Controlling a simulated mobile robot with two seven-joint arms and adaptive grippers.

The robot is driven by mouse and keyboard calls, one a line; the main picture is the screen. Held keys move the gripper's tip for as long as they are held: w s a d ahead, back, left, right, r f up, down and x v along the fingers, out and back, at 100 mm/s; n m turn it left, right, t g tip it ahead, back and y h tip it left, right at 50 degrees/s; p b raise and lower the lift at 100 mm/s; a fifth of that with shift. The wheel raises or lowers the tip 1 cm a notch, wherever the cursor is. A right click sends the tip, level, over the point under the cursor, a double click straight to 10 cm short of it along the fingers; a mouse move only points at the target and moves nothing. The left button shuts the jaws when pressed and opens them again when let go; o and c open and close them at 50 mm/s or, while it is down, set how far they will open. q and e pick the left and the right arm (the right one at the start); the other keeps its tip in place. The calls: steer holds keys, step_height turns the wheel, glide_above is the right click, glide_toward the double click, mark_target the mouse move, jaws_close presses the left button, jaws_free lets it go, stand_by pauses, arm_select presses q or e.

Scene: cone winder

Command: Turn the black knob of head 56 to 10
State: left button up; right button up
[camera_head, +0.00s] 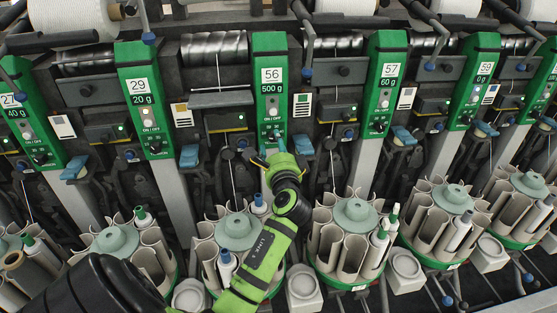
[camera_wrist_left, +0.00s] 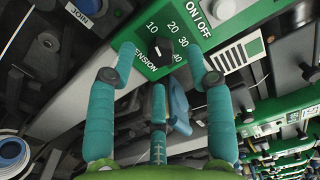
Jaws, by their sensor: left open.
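The green panel of head 56 (camera_head: 270,75) stands at the centre of the head view, with labels 56 and 500 g. Its black knob (camera_wrist_left: 162,50) shows in the left wrist view, on a green plate with a tension scale including 10, 20, 30 and 40. I cannot clearly tell where its pointer stands. My left gripper (camera_head: 280,150) is in front of the lower end of this panel. In the left wrist view its teal fingers are open, one on each side of the knob, with visible gaps. They do not grip it. My right gripper is not in view.
Similar green panels stand on both sides, such as head 57 (camera_head: 385,85) and head 29 (camera_head: 145,95). Below are round magazines with grey tubes (camera_head: 350,230). A blue lever (camera_wrist_left: 179,105) shows between the fingers in the wrist view, below the knob.

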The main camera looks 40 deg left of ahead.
arm_select(q)
steer(key=v, duration=0.9)
steer(key=shift+r, duration=0.1)
